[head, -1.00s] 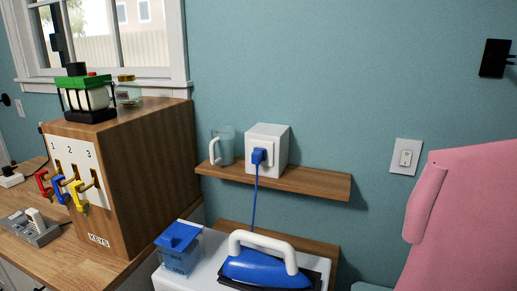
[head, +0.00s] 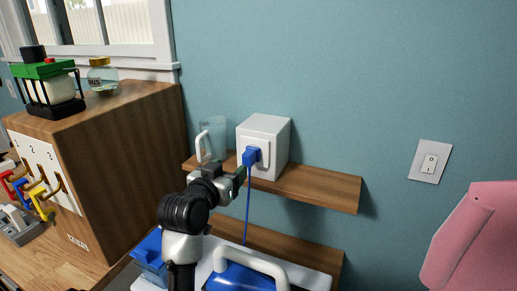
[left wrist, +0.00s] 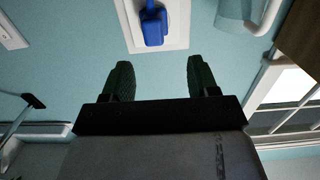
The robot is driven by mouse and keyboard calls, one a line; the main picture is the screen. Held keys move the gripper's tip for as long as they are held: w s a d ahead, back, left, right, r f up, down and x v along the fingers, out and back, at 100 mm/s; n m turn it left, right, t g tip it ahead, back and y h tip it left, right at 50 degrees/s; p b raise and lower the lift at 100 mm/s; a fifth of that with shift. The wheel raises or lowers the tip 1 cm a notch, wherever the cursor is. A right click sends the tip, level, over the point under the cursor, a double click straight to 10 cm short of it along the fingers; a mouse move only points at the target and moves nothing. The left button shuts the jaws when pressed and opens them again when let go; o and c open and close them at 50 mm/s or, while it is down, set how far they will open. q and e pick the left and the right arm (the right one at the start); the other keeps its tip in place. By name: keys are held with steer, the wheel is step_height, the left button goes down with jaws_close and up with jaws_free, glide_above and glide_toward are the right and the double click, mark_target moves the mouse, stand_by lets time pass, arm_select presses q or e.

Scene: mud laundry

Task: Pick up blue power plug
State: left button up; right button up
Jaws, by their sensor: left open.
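The blue power plug (head: 251,156) sits against the front of a white box (head: 270,140) on the upper wooden shelf. Its blue cord (head: 248,205) hangs down toward the blue iron (head: 240,279). In the left wrist view the plug (left wrist: 153,25) is beyond the fingertips, roughly between them, on a white plate. My left gripper (head: 239,174) is just below and left of the plug in the head view. In the left wrist view the left gripper (left wrist: 159,75) is open and empty, with its two dark green fingers apart. My right gripper is out of view.
A glass mug (head: 213,138) stands on the shelf (head: 320,186) left of the white box. A wooden key cabinet (head: 125,160) is at the left. A pink item (head: 475,245) is at the lower right. The wall right of the box is clear up to a switch (head: 430,161).

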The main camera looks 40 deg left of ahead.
mark_target(246, 157)
arm_select(q)
steer(key=x, duration=0.1)
steer(key=p+x, duration=0.1)
steer(key=x, duration=0.1)
steer(key=shift+w+r, duration=0.25)
steer(key=shift+r, duration=0.05)
steer(key=shift+w+a+f, duration=0.1)
steer(key=shift+w, duration=0.2)
steer(key=p+x, duration=0.1)
steer(key=x, duration=0.2)
steer(key=p+x, duration=0.1)
steer(key=shift+w+d+f+p, duration=0.1)
steer(key=shift+w+d+p, duration=0.2)
steer(key=shift+w+d, duration=0.1)
steer(key=shift+w+a+f, duration=0.15)
steer(key=shift+w, duration=0.2)
steer(key=shift+c, duration=1.2)
steer(key=c, duration=0.8)
steer(key=shift+o, duration=0.2)
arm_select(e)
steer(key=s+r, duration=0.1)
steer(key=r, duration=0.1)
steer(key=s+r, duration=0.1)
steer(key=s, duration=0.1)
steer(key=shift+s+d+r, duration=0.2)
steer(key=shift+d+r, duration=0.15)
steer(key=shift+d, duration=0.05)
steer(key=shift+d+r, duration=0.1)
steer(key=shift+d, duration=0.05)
